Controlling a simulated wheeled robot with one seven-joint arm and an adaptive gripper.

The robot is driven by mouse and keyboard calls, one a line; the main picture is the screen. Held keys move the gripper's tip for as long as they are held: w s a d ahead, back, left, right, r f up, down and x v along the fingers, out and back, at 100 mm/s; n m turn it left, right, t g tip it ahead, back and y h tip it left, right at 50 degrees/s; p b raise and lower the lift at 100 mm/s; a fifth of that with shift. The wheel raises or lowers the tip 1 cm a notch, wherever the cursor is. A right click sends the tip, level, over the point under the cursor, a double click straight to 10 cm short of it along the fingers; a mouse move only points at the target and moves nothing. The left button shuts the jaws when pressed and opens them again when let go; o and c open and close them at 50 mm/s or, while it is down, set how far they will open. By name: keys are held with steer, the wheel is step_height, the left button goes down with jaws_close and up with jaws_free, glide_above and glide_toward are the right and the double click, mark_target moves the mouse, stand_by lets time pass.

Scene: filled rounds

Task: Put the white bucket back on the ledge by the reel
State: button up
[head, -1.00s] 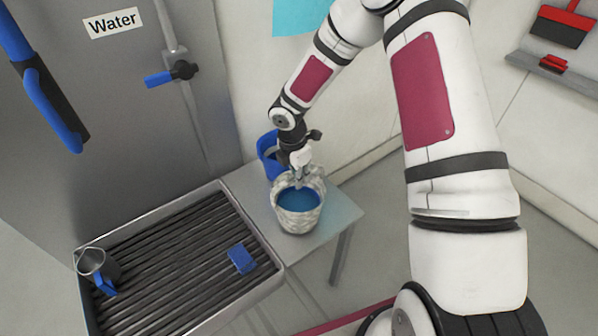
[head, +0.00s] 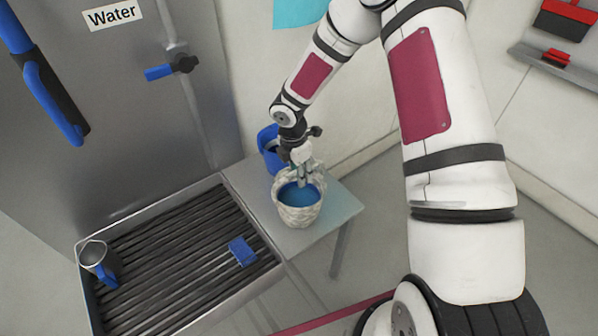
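The white bucket (head: 298,216) stands upright on a small grey ledge or table (head: 240,176) beside the slatted trough. Its mottled wall is pale, and blue liquid shows inside. My gripper (head: 306,178) points down at the bucket's back rim, with its fingers at or just above the rim. Whether the fingers are closed on the rim cannot be told at this size. A blue thing with a dark opening (head: 266,148) stands just behind the bucket, partly hidden by my gripper. I cannot tell whether it is the reel.
The slatted metal trough (head: 150,214) on the left holds a blue sponge or brush (head: 242,251) and a metal jug with a blue handle (head: 98,262). A blue-handled valve (head: 172,68) is on the grey panel above. The table's right end is bare.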

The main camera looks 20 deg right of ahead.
steer(key=s+r+m+h, duration=0.1)
steer(key=s+r+m, duration=0.1)
steer(key=r, duration=0.9)
steer(key=s+r+m, duration=0.2)
steer(key=s+r, duration=0.1)
steer(key=r, duration=0.7)
steer(key=s+r+m+t+y, duration=0.1)
steer(key=s+r+m+t, duration=0.1)
steer(key=s+r+m, duration=0.6)
steer(key=s+r+m+t+y+b, duration=0.1)
steer(key=s+r+m+t, duration=0.2)
steer(key=s+r+m, duration=0.4)
steer(key=s+m, duration=0.2)
steer(key=s, duration=0.5)
steer(key=shift+s+r+m, duration=0.3)
steer(key=shift+s+r, duration=0.05)
